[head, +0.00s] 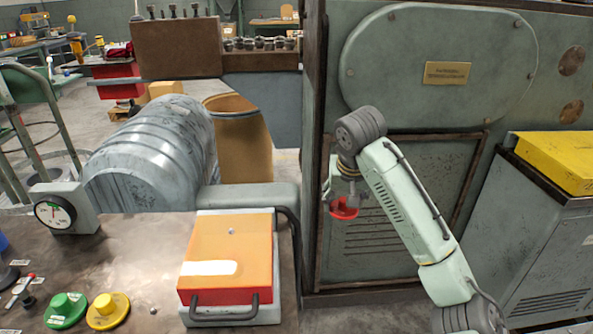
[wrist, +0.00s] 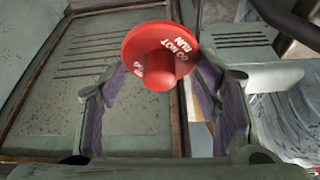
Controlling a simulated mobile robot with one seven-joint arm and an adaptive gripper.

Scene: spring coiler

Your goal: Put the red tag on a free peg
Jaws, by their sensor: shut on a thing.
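The red tag (head: 344,208) is a round disc with a central knob and white lettering, partly legible as "DO NOT RUN" in the wrist view (wrist: 162,52). My gripper (head: 347,197) is shut on it and holds it in the air before the grey-green machine, right of the bench. In the wrist view the purple-padded fingers of my gripper (wrist: 160,95) stand either side of the tag's knob. A green tag (head: 65,308) and a yellow tag (head: 108,310) sit on the bench at lower left. A dark peg-like piece (head: 28,301) stands left of them; whether it is a free peg is unclear.
An orange-topped box (head: 230,250) with a dark handle stands on the bench (head: 150,245), between my gripper and the coloured tags. A dial gauge (head: 54,213) is at the bench's far left. A ribbed grey housing (head: 155,155) rises behind. A yellow-topped cabinet (head: 545,220) stands at right.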

